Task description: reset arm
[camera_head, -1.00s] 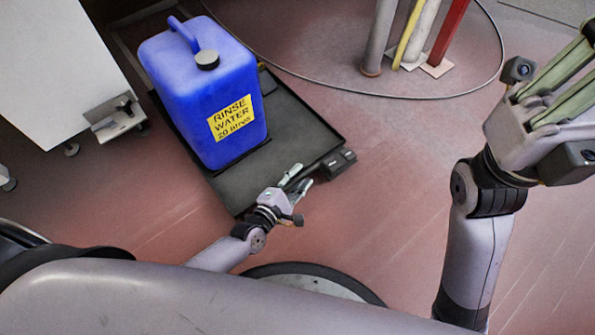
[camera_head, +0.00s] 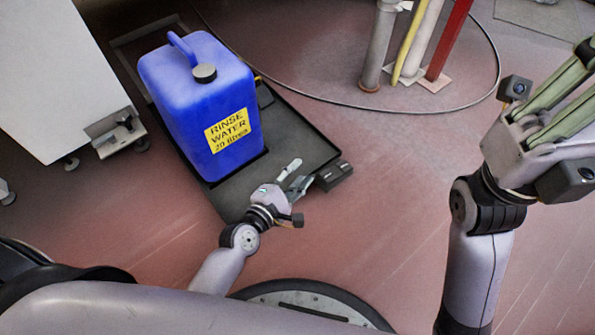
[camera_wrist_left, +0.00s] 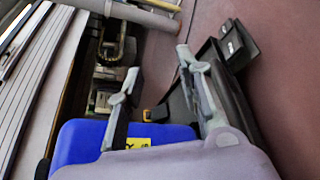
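My left gripper (camera_head: 297,173) is over the front right part of the black tray (camera_head: 310,152), beside the blue jerrycan, with nothing between its fingers. In the left wrist view its two fingers (camera_wrist_left: 157,72) stand well apart. The jerrycan (camera_head: 185,105), with a yellow "RINSE WATER" label, stands upright on the tray. It also shows in the left wrist view (camera_wrist_left: 78,145), behind the left finger. My right gripper (camera_head: 590,75), with green fingers, is raised at the right edge. Its fingertips are cut off by the frame.
A white cabinet (camera_head: 60,80) on feet stands at the left. Grey, yellow and red posts (camera_head: 447,45) rise from the floor at the back, with a cable (camera_head: 420,108) looping around them. The red floor between the tray and my right arm is clear.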

